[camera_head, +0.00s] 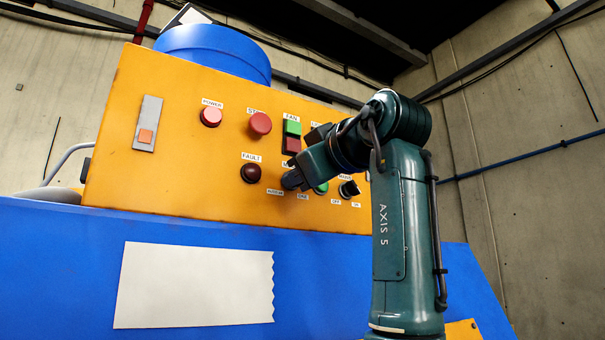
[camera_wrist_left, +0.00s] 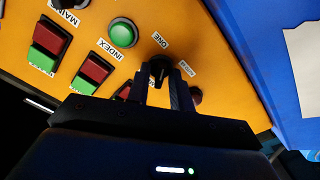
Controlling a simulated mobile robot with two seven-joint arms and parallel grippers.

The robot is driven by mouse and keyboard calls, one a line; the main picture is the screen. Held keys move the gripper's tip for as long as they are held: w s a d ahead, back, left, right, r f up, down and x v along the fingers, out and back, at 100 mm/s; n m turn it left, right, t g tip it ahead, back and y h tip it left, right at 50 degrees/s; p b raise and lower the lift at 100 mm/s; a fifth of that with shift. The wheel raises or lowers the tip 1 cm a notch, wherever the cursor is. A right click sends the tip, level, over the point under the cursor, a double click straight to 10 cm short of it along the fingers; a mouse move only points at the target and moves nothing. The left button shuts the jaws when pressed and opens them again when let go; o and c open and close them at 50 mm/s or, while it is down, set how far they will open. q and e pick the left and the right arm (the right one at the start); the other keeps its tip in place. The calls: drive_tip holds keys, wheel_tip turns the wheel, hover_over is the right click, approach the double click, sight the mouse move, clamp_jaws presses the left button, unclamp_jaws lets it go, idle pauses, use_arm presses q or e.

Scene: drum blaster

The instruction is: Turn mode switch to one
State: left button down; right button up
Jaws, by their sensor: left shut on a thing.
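The mode switch (camera_wrist_left: 160,66) is a small dark rotary knob on the orange control panel (camera_head: 150,190). In the left wrist view it sits between a label reading ONE (camera_wrist_left: 160,40) and another small label (camera_wrist_left: 187,68). My left gripper (camera_wrist_left: 165,88) is shut on the knob, one finger on each side. In the head view my left gripper (camera_head: 292,181) reaches the lower middle of the panel and hides the knob. Which label the knob points to, I cannot tell. My right gripper is not in view.
The dark red fault lamp (camera_head: 251,173) is just left of my gripper. A green index button (camera_wrist_left: 123,33) and a black rotary switch (camera_head: 349,189) are close by.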

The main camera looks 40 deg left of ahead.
use_arm(q)
drive_tip(key=shift+n, duration=0.7)
drive_tip(key=c, duration=1.5)
unclamp_jaws()
drive_tip(key=shift+c, duration=0.2)
drive_tip(key=shift+d, duration=0.15)
drive_tip(key=b+v, duration=0.1)
drive_tip(key=v, duration=1.2)
drive_tip(key=shift+b, duration=0.35)
